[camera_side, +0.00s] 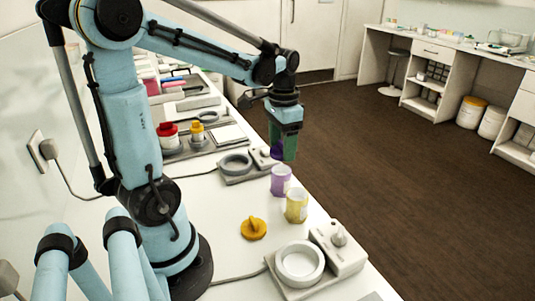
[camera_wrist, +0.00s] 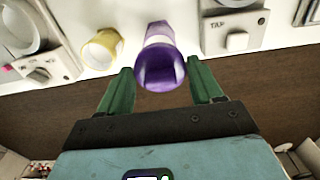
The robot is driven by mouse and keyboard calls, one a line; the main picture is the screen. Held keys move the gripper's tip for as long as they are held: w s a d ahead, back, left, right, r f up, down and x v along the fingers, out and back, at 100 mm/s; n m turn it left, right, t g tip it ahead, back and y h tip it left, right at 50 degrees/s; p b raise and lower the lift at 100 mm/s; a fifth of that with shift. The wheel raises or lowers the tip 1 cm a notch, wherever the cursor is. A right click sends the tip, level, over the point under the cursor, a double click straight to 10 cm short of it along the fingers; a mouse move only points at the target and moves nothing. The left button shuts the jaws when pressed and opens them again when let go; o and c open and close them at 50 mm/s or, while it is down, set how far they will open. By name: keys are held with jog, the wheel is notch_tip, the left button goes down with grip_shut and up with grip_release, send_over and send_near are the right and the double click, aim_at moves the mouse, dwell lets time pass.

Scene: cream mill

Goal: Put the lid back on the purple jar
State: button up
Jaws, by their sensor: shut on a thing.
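My gripper (camera_side: 283,150) is in the air above the bench edge, above and slightly beyond the purple jar (camera_side: 280,181). The jar stands upright on the white bench with an open top. In the wrist view my green gripper fingers (camera_wrist: 160,88) are shut on the dark purple lid (camera_wrist: 160,70). The purple jar (camera_wrist: 157,32) shows just behind the lid there and is partly covered by it. The lid and the jar are apart. In the side view the lid is mostly hidden between the fingers.
A yellow jar (camera_side: 296,206) stands close beside the purple one, with a yellow lid (camera_side: 253,228) lying on the bench nearby. Grey devices with round dishes sit in front (camera_side: 300,264) and behind (camera_side: 236,165). Red-topped and yellow-topped jars stand farther back. The bench edge drops to brown floor.

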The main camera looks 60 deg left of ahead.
jog(key=shift+f, duration=2.05)
jog(key=shift+f, duration=0.65)
dwell(1.0)
jog(key=o, duration=1.1)
jog(key=shift+o, duration=0.4)
jog(key=shift+r, duration=0.15)
jog(key=shift+r, duration=2.1)
jog(key=shift+c, duration=0.2)
grip_shut()
